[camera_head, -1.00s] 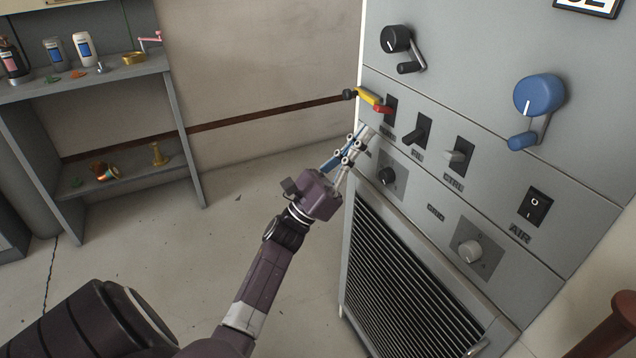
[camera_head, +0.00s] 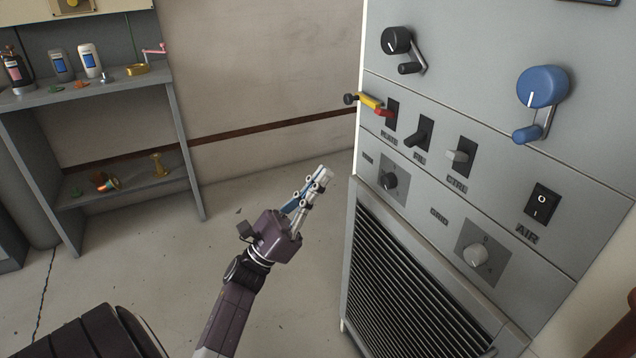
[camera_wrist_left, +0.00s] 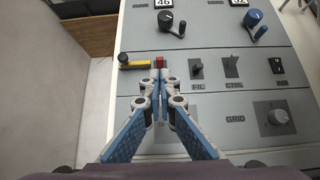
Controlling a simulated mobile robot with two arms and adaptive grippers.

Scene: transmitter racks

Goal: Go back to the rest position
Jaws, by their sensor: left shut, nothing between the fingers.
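My left gripper (camera_head: 322,178) is shut and empty. In the head view it is in the air left of the grey rack panel (camera_head: 460,195), apart from it. It also shows in the left wrist view (camera_wrist_left: 159,78), its closed fingertips pointing at the panel below a red switch (camera_wrist_left: 161,62). A yellow-handled lever (camera_head: 369,101) with a dark knob sticks out from the panel's left edge by the red switch. My right gripper is not in view.
The panel carries a black crank (camera_head: 397,41), a blue crank (camera_head: 542,88), several switches and knobs. A grey shelf (camera_head: 120,85) with bottles and small items stands at the left wall. Floor (camera_head: 150,275) between shelf and rack is clear.

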